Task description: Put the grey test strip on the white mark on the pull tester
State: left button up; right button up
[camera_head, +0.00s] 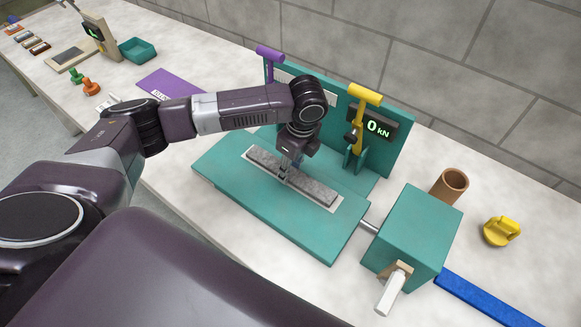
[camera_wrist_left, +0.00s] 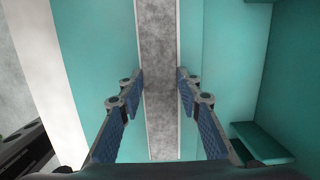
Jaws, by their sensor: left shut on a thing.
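The grey test strip (camera_head: 318,190) lies lengthwise over the white mark (camera_head: 336,207) on the teal bed of the pull tester (camera_head: 235,185). White margins show around the strip. My left gripper (camera_head: 286,178) reaches down from above and is shut on the strip near its middle. In the left wrist view the fingers (camera_wrist_left: 160,85) stand on either side of the strip (camera_wrist_left: 160,45), and thin white edges run along it. The strip looks flat on the mark, but I cannot tell whether it touches. My right gripper is not in view.
A yellow-handled clamp (camera_head: 364,95) and a purple-handled one (camera_head: 270,52) stand behind the bed, beside a "0 kN" display (camera_head: 378,128). A teal block with a crank (camera_head: 415,230), a brown cup (camera_head: 450,186) and a yellow knob (camera_head: 501,231) are at right.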

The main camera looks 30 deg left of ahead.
aim_at(296, 175)
pick_arm(q)
jog(key=o, duration=1.1)
jog(key=shift+f, duration=0.1)
jog(key=shift+o, duration=0.2)
notch_tip(296, 175, up, 12)
jog(key=d+b, duration=0.1)
jog(key=b, duration=0.1)
jog(key=shift+d, duration=0.4)
jog(key=shift+s, duration=0.1)
